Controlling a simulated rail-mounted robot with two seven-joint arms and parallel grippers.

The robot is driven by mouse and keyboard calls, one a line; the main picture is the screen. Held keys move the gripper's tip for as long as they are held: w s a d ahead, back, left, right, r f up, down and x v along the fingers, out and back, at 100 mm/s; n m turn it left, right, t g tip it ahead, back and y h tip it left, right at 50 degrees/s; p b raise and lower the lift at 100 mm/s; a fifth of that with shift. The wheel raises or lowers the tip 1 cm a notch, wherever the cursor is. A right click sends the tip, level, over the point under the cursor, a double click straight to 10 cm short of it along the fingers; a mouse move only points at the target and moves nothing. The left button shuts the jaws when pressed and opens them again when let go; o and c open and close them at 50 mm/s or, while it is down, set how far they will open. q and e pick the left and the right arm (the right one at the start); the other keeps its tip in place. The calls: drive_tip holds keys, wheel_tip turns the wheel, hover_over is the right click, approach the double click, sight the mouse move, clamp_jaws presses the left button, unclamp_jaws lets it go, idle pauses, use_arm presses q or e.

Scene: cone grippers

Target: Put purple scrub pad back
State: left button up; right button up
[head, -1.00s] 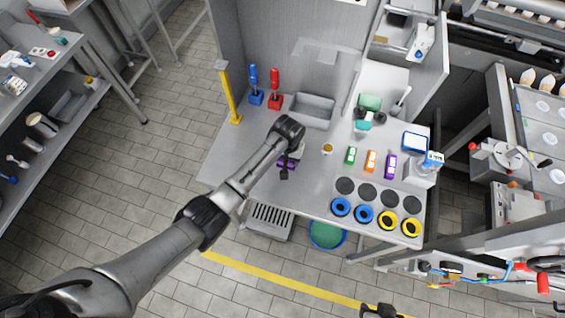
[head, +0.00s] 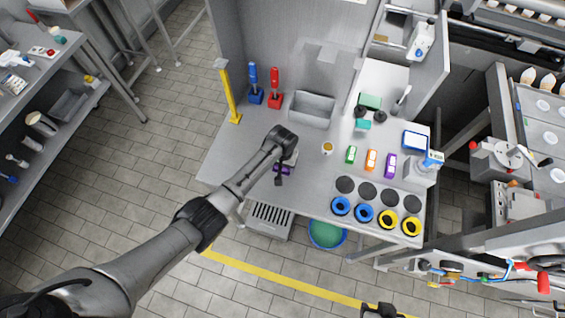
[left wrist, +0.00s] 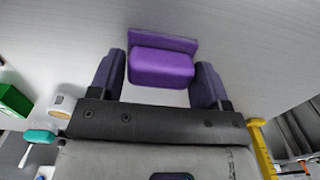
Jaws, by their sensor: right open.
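A purple block (left wrist: 162,65), which looks like the scrub pad, has a flat purple plate along its far side in the left wrist view. My left gripper (left wrist: 157,85) has purple fingers spread on either side of it. The fingers lie very close to the block's sides; whether they touch it is unclear. In the head view my left gripper (head: 281,172) is low over the counter's front left, and its arm hides much of the purple there. My right gripper (head: 380,310) shows at the bottom edge, open and empty, away from the counter.
The counter (head: 240,155) has a yellow post (head: 228,95), blue (head: 254,85) and red (head: 275,88) tools, and a grey bin (head: 312,110) behind. Green (head: 351,154), orange (head: 371,160) and purple (head: 390,165) items stand right.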

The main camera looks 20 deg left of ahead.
use_arm(q)
drive_tip(key=shift+o, duration=1.3)
drive_tip(key=shift+r, duration=0.15)
wheel_tip(320, 180, up, 12)
drive_tip(key=p, duration=0.1)
